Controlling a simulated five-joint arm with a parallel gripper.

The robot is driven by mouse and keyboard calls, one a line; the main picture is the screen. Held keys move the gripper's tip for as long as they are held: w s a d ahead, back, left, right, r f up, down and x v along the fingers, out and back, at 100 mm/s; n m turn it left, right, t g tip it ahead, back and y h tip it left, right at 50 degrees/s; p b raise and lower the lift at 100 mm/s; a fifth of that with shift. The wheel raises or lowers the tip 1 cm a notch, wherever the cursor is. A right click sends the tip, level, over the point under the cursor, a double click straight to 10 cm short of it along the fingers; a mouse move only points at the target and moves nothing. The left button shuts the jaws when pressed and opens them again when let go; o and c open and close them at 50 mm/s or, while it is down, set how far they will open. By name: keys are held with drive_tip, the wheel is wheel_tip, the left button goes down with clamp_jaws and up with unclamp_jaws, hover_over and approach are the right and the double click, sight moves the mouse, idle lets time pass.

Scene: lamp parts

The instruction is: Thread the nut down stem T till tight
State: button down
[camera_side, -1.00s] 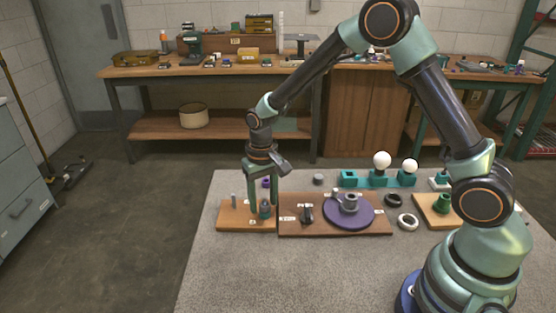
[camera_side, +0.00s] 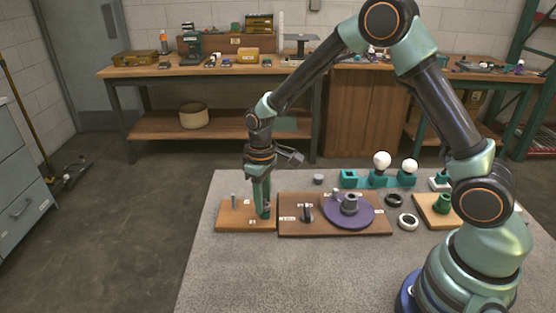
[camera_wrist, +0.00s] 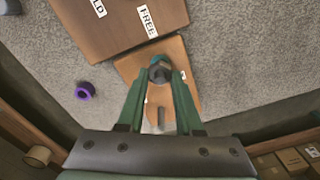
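The small wooden board (camera_side: 240,222) with the stems lies at the left of the table in the side view. One bare grey stem (camera_side: 233,200) stands near its left end. My gripper (camera_side: 263,212) points straight down at the board's right part. The stem under the nut is hidden, so I cannot tell how far down the nut sits. The same board (camera_wrist: 188,95) runs below it, with another stem between the fingers.
A larger wooden board (camera_side: 290,228) with a purple disc (camera_side: 338,217) lies close on the right. Lamp sockets with white bulbs (camera_side: 382,160) stand behind. The table front is clear.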

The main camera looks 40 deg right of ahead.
drive_tip(key=m, duration=0.6)
drive_tip(key=shift+d, duration=0.1)
drive_tip(key=shift+m, duration=0.4)
drive_tip(key=m, duration=0.5)
drive_tip(key=shift+m, duration=0.3)
drive_tip(key=shift+d+m, duration=0.1)
drive_tip(key=shift+m, duration=0.6)
drive_tip(key=m, duration=0.4)
drive_tip(key=shift+s+f, duration=0.1)
drive_tip(key=shift+m, duration=1.4)
